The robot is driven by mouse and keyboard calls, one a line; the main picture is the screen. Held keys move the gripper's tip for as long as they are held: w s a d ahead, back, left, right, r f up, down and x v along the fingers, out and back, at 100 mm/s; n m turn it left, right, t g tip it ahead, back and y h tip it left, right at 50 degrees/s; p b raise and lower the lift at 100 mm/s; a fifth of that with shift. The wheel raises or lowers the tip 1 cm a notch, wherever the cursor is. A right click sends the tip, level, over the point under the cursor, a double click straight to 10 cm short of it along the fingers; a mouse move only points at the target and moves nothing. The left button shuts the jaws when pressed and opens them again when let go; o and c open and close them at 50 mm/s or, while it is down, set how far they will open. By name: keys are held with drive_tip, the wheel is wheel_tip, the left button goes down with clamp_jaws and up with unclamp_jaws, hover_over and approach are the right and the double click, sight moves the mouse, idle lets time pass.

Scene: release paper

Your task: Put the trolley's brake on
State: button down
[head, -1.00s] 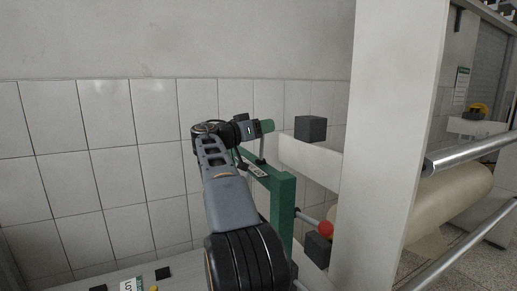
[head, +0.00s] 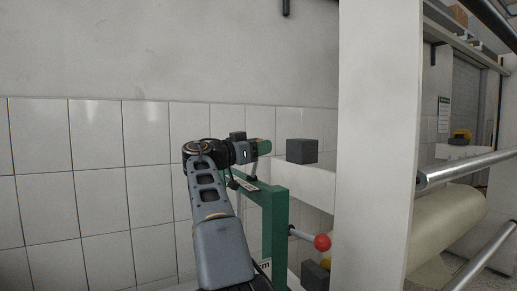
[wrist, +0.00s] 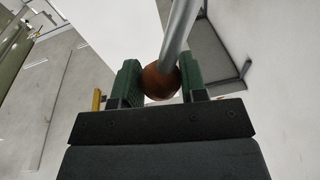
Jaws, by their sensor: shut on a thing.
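My gripper (wrist: 160,84) is shut on a brownish-red ball knob (wrist: 158,84) at the end of a grey rod (wrist: 180,32) in the wrist view. The two green finger pads press on either side of it. In the head view my gripper (head: 262,147) is at the top of a green frame (head: 276,225), and its fingers hide the knob. A short piece of rod (head: 253,176) shows below them. A separate bright red ball (head: 322,242) on a grey rod sticks out from the frame's right side, apart from my gripper. I cannot tell the brake's state.
A wide white post (head: 378,150) stands close on the right, with a dark block (head: 302,151) on a white beam beside my gripper. A large paper roll (head: 450,225) and metal bars lie beyond the post. A tiled wall (head: 95,185) is behind my arm.

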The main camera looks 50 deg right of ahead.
drive_tip(key=shift+f, duration=0.2)
drive_tip(key=c, duration=1.1)
unclamp_jaws()
drive_tip(key=o, duration=0.4)
drive_tip(key=shift+r, duration=0.1)
drive_tip(key=shift+a, duration=0.1)
drive_tip(key=v, duration=1.3)
drive_tip(key=shift+w+a, duration=0.15)
drive_tip(key=shift+a, duration=0.15)
